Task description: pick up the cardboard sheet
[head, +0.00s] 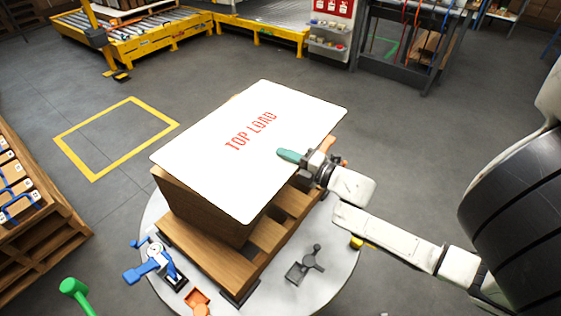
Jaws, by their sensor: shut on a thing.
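The cardboard sheet (215,165) is white with rounded corners and the red words TOP LOAD. It lies over a brown stack (200,208) on a wooden pallet (205,250). My gripper (288,156) is at the sheet's right edge, shut on it. One teal finger shows on top of the sheet, and the other finger is hidden below. Whether the sheet touches the stack all over cannot be told.
The pallet stands on a round pale turntable (330,285) with a blue clamp (150,264) and a grey knob fixture (306,264). A green mallet (75,292) is at lower left. A yellow floor square (92,180) is empty.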

